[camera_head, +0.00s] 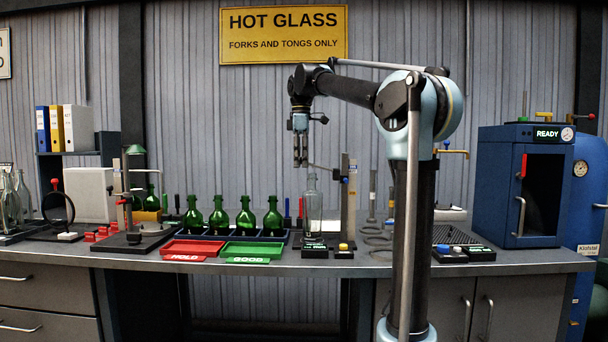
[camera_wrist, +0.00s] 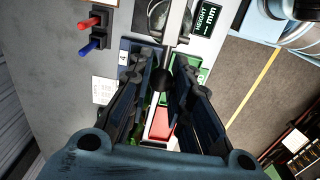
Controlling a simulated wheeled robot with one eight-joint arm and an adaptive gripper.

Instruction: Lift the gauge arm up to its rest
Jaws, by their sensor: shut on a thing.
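The height gauge has an upright post (camera_head: 351,205) with a thin gauge arm (camera_head: 322,168) reaching left from it, above a clear glass bottle (camera_head: 313,212). In the wrist view the arm's dark round knob (camera_wrist: 163,79) sits between the fingers of my gripper (camera_wrist: 165,70). My gripper also shows in the head view (camera_head: 301,163), pointing down at the arm's left end, shut on the knob. The arm looks near level, with a small gap above the bottle's mouth. Its rest cannot be made out.
Green bottles (camera_head: 219,217) stand in a rack to the left, behind a red tray (camera_head: 193,248) and a green tray (camera_head: 252,250). A blue oven (camera_head: 500,190) stands at the right. The height display (camera_wrist: 208,17) shows a dash.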

